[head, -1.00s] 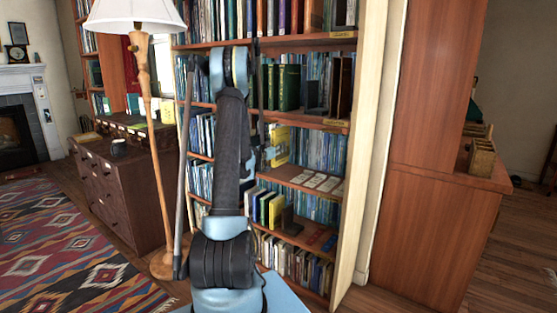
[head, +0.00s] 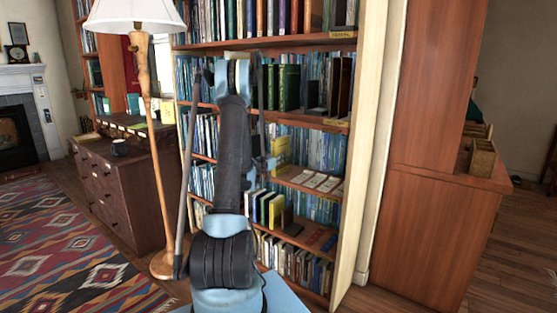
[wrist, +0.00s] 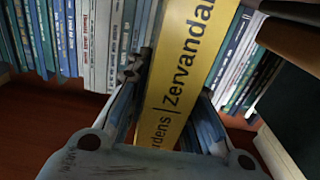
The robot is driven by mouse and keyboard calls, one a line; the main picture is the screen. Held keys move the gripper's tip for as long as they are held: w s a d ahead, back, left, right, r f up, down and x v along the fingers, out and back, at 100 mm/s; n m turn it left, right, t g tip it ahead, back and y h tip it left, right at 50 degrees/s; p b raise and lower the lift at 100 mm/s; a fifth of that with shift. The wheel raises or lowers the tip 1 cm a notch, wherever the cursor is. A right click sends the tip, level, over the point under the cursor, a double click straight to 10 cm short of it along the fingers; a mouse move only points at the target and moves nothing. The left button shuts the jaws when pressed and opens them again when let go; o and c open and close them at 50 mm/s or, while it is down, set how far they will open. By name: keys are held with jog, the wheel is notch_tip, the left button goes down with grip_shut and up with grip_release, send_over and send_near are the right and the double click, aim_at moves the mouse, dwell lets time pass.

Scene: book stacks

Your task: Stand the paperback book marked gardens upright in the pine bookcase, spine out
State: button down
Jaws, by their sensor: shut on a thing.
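The yellow paperback (wrist: 195,50) shows its spine to the wrist camera, with "rdens | Zervandal" readable in black; the start of the title is hidden by my gripper. My gripper (wrist: 170,95) is shut on it, one finger on each side. In the head view the yellow book (head: 281,150) shows partly beside my gripper (head: 264,163), in front of a middle shelf of the pine bookcase (head: 362,150). Rows of books stand behind it. I cannot tell whether it touches the shelf.
Small pale cards (head: 316,181) lie on the middle shelf, right of the book. Below, several yellow and green books (head: 268,207) stand beside a dark bookend (head: 287,218). A floor lamp (head: 147,120) stands close on the left, near a dark chest of drawers (head: 115,190).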

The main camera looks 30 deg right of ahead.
jog(key=c, duration=1.4)
grip_release()
jog(key=s+a+r+n+g+y, duration=0.1)
jog(key=s+a+r+y, duration=0.1)
jog(key=s+a, duration=0.5)
jog(key=s+a+r+n+y, duration=0.15)
jog(key=s+a, duration=0.25)
jog(key=a, duration=0.6)
jog(key=s+a+r+n+g+y, duration=0.1)
jog(key=s+a+n+y, duration=0.15)
jog(key=s+a, duration=0.45)
jog(key=s+a+f+n+g+y, duration=0.1)
jog(key=s+a+f+n+y, duration=0.1)
jog(key=s+a, duration=0.6)
jog(key=s+a+f+n+y, duration=0.3)
jog(key=s+a, duration=0.5)
jog(key=a, duration=0.3)
jog(key=s+a+f+n+g+y, duration=0.1)
jog(key=s+a+f+n+y, duration=0.2)
jog(key=s+a+y, duration=0.2)
jog(key=shift+s+a+n+g+y, duration=0.15)
jog(key=shift+s+a, duration=0.35)
jog(key=shift+a, duration=0.3)
jog(key=shift+s+a+n+g+y, duration=0.1)
jog(key=shift+s+a, duration=0.4)
jog(key=shift+a, duration=0.25)
jog(key=shift+s+a+n+g+y, duration=0.15)
jog(key=shift+s+a, duration=0.35)
jog(key=shift+a, duration=0.3)
